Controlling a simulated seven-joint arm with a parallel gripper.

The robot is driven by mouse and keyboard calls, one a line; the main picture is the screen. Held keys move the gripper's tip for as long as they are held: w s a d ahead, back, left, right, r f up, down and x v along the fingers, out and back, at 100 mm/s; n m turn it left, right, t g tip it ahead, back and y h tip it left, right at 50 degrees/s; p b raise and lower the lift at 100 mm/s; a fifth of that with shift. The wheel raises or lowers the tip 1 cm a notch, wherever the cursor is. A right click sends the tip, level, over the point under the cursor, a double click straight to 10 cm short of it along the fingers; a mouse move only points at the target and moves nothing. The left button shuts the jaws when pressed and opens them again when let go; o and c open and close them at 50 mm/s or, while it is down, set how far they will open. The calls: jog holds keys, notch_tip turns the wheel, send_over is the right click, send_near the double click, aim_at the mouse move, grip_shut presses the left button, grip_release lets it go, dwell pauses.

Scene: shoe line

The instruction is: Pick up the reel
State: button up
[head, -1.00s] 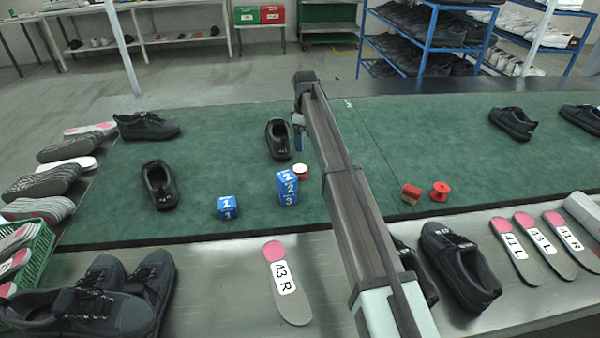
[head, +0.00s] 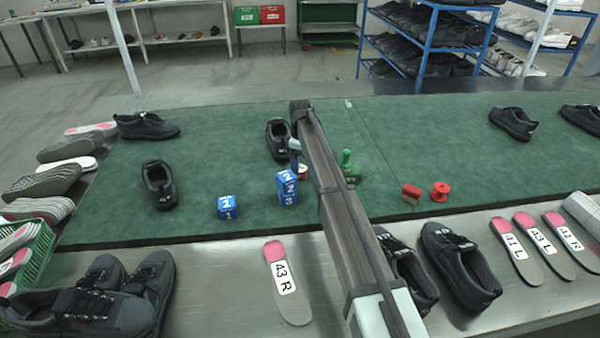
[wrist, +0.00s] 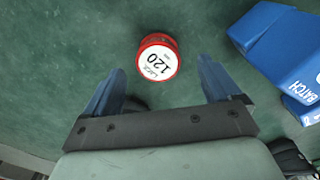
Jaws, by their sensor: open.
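The reel (wrist: 157,60) is a short round spool with a red rim and a white top label reading "LACE 120". In the wrist view it lies ahead of my gripper (wrist: 160,66), roughly midway between the two blue fingers. The fingers are apart and not touching it. In the head view the reel (head: 302,169) stands on the green mat, partly hidden by my arm. The fingers are mostly hidden there.
Blue number blocks (head: 287,188) stand close beside the reel; they show in the wrist view (wrist: 280,45). A black shoe (head: 278,138) is behind it. A green object (head: 347,166) stands right of my arm. A red spool (head: 440,191) and red-brown roll (head: 411,194) lie farther right.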

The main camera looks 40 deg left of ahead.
aim_at(301, 168)
jog(key=shift+w+f, duration=0.1)
jog(key=shift+f, duration=2.25)
jog(key=shift+c, duration=0.4)
jog(key=c, duration=1)
jog(key=shift+r, duration=0.15)
